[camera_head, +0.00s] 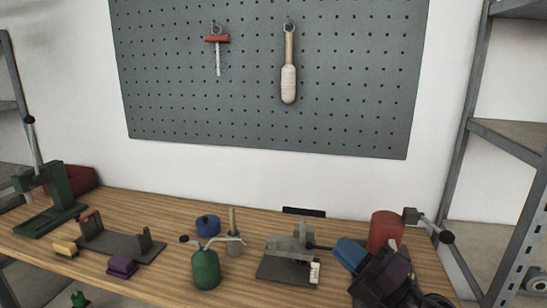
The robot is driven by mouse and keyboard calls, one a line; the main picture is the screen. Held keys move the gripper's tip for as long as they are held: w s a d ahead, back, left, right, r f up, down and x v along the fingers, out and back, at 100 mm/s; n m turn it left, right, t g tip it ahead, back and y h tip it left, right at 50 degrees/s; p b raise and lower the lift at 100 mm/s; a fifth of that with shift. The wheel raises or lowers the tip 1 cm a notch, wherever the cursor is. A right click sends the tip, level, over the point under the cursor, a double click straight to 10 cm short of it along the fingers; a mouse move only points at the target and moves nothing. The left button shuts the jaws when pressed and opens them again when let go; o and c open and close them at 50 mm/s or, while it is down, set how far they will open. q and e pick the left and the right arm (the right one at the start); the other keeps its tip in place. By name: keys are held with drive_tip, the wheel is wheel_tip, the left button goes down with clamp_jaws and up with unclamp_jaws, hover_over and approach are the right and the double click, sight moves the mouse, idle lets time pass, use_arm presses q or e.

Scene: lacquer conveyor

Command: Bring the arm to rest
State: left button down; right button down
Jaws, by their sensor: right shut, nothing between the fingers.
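Part of my right arm is cut off by the bottom edge. My left gripper is not in view.
A red cylinder (386,229) stands right behind my right gripper. A grey device on a dark plate (285,267) is to its left. A green bottle (205,269), purple block (122,267) and green press (52,200) stand farther left. A pegboard (180,90) holds two hanging tools.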

drive_tip(key=s+d+f+m+t+h, duration=0.1)
drive_tip(key=s+d+f+m+h, duration=0.2)
drive_tip(key=d+f+m+h, duration=0.55)
drive_tip(key=s+d+f+m+h, duration=0.3)
drive_tip(key=d+f+m+h, duration=0.15)
drive_tip(key=m+h, duration=0.7)
drive_tip(key=s+d+f+m+g+y, duration=0.15)
drive_tip(key=s+f+m+g, duration=0.25)
drive_tip(key=s+f+g, duration=0.45)
drive_tip(key=s+f+m+g+y, duration=0.25)
drive_tip(key=s+f+g, duration=0.2)
drive_tip(key=s, duration=0.75)
drive_tip(key=w+f+t, duration=0.6)
drive_tip(key=f+t, duration=0.2)
drive_tip(key=f, duration=0.2)
drive_tip(key=shift+w+d+f, duration=0.2)
drive_tip(key=shift+w+f, duration=0.1)
drive_tip(key=shift+f, duration=0.1)
